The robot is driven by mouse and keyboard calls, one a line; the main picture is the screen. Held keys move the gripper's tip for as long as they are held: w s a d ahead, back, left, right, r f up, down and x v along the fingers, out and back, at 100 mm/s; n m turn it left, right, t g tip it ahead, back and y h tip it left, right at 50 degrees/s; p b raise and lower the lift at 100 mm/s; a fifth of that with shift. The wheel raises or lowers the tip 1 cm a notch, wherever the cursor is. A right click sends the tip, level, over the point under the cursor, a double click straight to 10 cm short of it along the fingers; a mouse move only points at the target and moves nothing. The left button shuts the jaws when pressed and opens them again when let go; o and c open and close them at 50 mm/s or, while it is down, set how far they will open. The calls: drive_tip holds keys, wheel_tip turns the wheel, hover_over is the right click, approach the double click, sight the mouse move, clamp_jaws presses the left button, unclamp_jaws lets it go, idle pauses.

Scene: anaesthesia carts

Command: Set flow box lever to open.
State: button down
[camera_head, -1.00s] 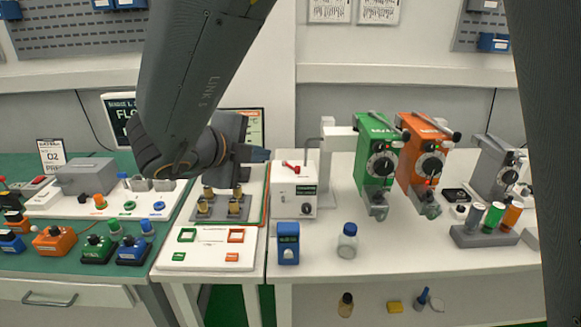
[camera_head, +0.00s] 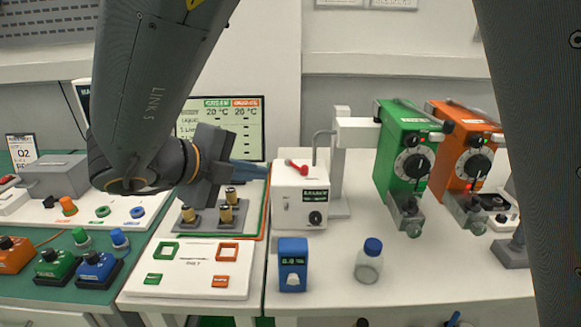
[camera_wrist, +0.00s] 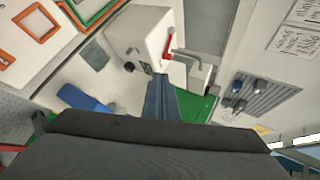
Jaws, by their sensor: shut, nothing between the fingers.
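The flow box is a white box (camera_head: 290,213) with a red lever (camera_head: 297,167) on its top and a dark knob on its front. My gripper (camera_head: 266,172) is just left of the box in the head view, near lever height, with its fingers together and empty. In the wrist view the gripper (camera_wrist: 160,80) points at the white box (camera_wrist: 132,32), and the red lever (camera_wrist: 168,44) shows just beyond the fingertips. I cannot tell whether the fingertips touch the box; the lever looks clear of them.
A grey bent pipe and post (camera_head: 340,165) stand right behind the box. A blue device (camera_head: 292,265) and a blue-capped bottle (camera_head: 369,262) stand in front. Green (camera_head: 405,155) and orange (camera_head: 462,150) pump units stand to the right.

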drive_tip(key=f, duration=0.1)
drive_tip(key=p, duration=0.1)
approach(302, 171)
drive_tip(key=f, duration=0.1)
drive_tip(key=w+d+f, duration=0.1)
drive_tip(key=f, duration=0.1)
drive_tip(key=shift+d, duration=0.1)
drive_tip(key=shift+w+d+p, duration=0.5)
drive_tip(key=shift+w+d, duration=0.2)
drive_tip(key=shift+w, duration=0.15)
drive_tip(key=shift+w+d, duration=0.45)
drive_tip(key=shift+w, duration=0.15)
drive_tip(key=shift+a, duration=0.1)
